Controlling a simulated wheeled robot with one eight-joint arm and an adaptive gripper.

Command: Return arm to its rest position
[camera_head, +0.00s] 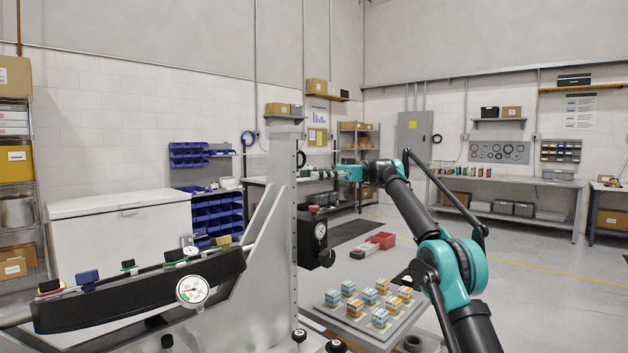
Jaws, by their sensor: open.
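My arm, black with teal joints, rises from the lower right and bends left. My gripper (308,174) is at its far end, pointing left, open, with nothing seen between its fingers. It is in front of or beside the upper part of a grey upright post (283,215) with a row of holes. I cannot tell whether it touches the post. The fingertips are small and partly unclear against the post.
A black bar with a dial gauge (192,289) crosses the lower left. A black box with a gauge (312,238) is beside the post. A tray (345,328) with several small boxes lies below the arm. A white chest (122,235), shelves and workbenches (520,178) line the walls.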

